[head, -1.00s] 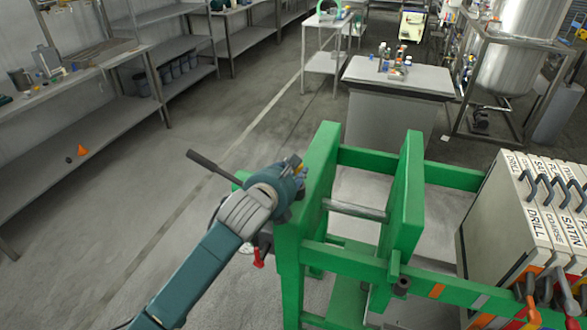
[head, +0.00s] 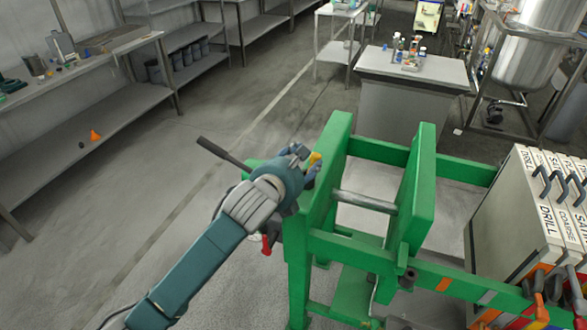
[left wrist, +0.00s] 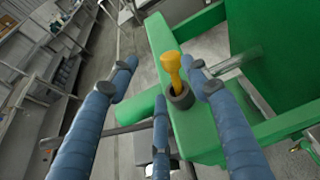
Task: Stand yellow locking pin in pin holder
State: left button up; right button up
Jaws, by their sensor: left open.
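The yellow locking pin (left wrist: 172,70) stands with its lower end inside a dark round pin holder (left wrist: 181,96) on the green frame, seen in the left wrist view. Its knob end points up and leans slightly in the picture. My left gripper (left wrist: 160,75) is open, its blue fingers spread around the pin with visible gaps. The holder is hidden there. My right gripper is not in view.
A grey metal bar (head: 364,201) joins the frame's uprights. Labelled panels (head: 520,225) stand at the right. A grey bench (head: 415,68) with small items is behind the frame. Shelving (head: 95,110) lines the left wall, with open floor (head: 180,185) between.

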pick_arm(q)
jog(key=v, duration=1)
jog(key=shift+s+a, duration=0.15)
jog(key=shift+s, duration=0.1)
